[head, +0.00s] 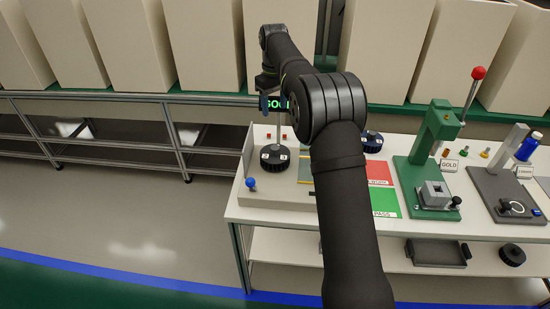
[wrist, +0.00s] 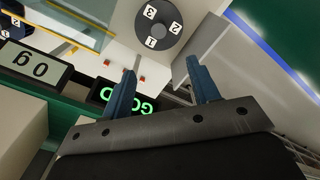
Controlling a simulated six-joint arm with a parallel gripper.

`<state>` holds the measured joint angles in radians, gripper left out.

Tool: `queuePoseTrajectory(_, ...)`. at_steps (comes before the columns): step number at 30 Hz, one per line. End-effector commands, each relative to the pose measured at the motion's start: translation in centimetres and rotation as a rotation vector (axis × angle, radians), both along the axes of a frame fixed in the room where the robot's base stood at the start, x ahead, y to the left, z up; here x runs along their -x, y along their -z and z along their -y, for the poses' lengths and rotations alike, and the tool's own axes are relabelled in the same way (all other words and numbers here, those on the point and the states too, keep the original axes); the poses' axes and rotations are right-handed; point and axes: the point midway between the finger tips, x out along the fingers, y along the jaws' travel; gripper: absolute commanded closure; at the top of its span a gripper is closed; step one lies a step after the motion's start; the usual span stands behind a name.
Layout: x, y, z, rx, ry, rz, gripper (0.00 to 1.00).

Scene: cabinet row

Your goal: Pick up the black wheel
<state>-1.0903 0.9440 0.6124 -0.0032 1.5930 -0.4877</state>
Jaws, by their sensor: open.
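A black wheel (head: 275,157) with white number labels sits flat on the light station at the left end of the table. In the wrist view the wheel (wrist: 158,28) shows labels 1, 2 and 3 around a grey centre. My gripper (head: 266,103) is above and behind the wheel in the head view, partly merged with the dark arm and a green-lit display. In the wrist view my gripper (wrist: 161,66) has its two blue-grey fingers spread, with nothing between them. The wheel lies beyond the fingertips, apart from them.
A green-lit display (wrist: 125,100) stands close to the fingers. A green press (head: 432,165) with a red knob stands farther right. Red and green mats (head: 384,201) lie between. Another dark wheel (head: 512,255) rests on the lower shelf.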

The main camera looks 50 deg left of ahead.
Motion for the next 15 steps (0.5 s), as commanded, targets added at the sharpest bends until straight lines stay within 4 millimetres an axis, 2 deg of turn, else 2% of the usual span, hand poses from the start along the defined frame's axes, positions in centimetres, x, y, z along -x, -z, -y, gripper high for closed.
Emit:
queuePoseTrajectory(2,-0.3,0.0,-0.1,-0.008,0.008,0.0,0.45)
queuePoseTrajectory(5,-0.3,1.3,-0.1,-0.007,0.009,-0.001,0.45)
queuePoseTrajectory(15,-0.2,8.7,-0.1,-0.006,0.008,-0.001,0.45)
